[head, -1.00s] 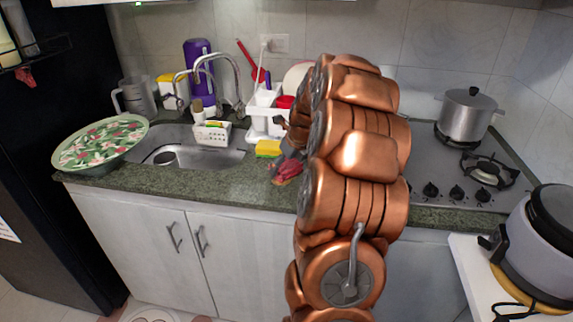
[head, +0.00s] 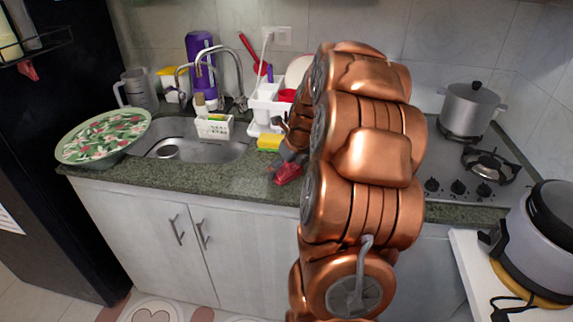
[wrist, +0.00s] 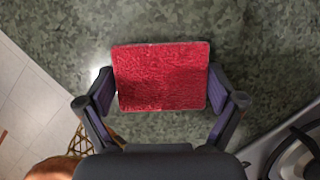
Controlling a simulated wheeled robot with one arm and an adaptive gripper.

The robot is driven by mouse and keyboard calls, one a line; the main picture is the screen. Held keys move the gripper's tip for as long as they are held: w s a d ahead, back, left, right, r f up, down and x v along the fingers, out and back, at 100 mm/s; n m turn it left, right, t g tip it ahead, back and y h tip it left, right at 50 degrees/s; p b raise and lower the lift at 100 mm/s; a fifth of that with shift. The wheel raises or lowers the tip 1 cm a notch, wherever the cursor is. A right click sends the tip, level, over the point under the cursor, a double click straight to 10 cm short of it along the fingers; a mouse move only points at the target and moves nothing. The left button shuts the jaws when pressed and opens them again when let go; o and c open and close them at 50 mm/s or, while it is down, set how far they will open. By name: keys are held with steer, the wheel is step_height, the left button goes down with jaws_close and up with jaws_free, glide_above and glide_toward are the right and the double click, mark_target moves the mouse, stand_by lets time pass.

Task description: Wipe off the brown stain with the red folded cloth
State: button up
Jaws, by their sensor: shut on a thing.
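The red folded cloth (wrist: 160,77) lies flat between the two fingers of my gripper (wrist: 165,92) in the wrist view, with a finger at its left and right sides. In the head view the cloth (head: 288,174) is at the front part of the green stone counter, under my gripper (head: 290,158), which is partly hidden by my arm. The cloth is on or just above the counter; I cannot tell which. No brown stain is visible now on the bare counter, and the area under the cloth is hidden.
A yellow sponge (head: 269,143) lies behind the cloth. The sink (head: 220,155) with a white caddy (head: 214,127) is to the left, beside a patterned round tray (head: 103,138). A white rack (head: 265,107) stands behind. The stove (head: 480,180) with a pot (head: 468,110) is right.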

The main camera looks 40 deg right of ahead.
steer(key=shift+s+a+p, duration=0.4)
steer(key=shift+s+a, duration=0.3)
steer(key=shift+a, duration=0.3)
steer(key=shift+d+f, duration=0.1)
steer(key=shift+f, duration=0.05)
steer(key=shift+w+d+r+p, duration=0.1)
steer(key=shift+w+d+p, duration=0.6)
steer(key=shift+d, duration=0.25)
steer(key=shift+w+d+r+p, duration=0.1)
steer(key=shift+w+d+p, duration=0.6)
steer(key=shift+d, duration=0.25)
steer(key=shift+w+d+f+p, duration=0.15)
steer(key=shift+w+d+p, duration=0.5)
steer(key=shift+d, duration=0.25)
steer(key=shift+r+p, duration=1.95)
steer(key=shift+r, duration=1.05)
steer(key=shift+r+p, duration=1.4)
steer(key=shift+r, duration=0.15)
